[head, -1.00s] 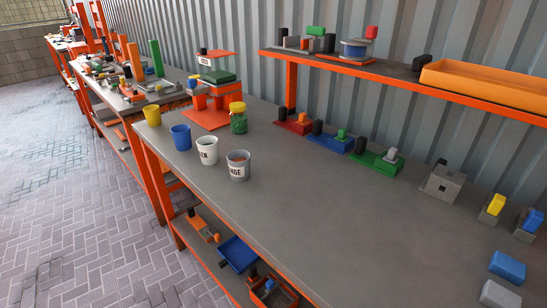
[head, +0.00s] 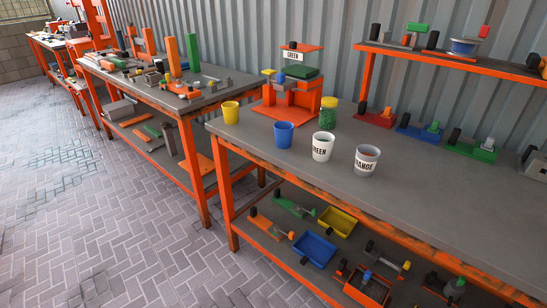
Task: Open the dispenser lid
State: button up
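The dispenser is most likely the orange stand (head: 312,100) at the back left of the near bench in the head view. It has a green block (head: 303,71) in its upper part and a white label reading GREEN (head: 292,56). Above these is a flat orange top plate (head: 310,48) with a small black knob (head: 291,44). I cannot tell which part is the lid, or whether it is open. A clear jar of green bits with a yellow cap (head: 329,108) stands at its right. My gripper is not in view.
A yellow cup (head: 230,113), a blue cup (head: 283,135), a white cup labelled GREEN (head: 322,147) and a grey cup labelled ORANGE (head: 366,160) line the bench's front edge. A raised shelf (head: 460,61) stands behind. Paved floor (head: 110,210) is free at left.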

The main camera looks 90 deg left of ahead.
aim_at(295, 46)
jog(key=k, duration=1)
jog(key=u, duration=2.05)
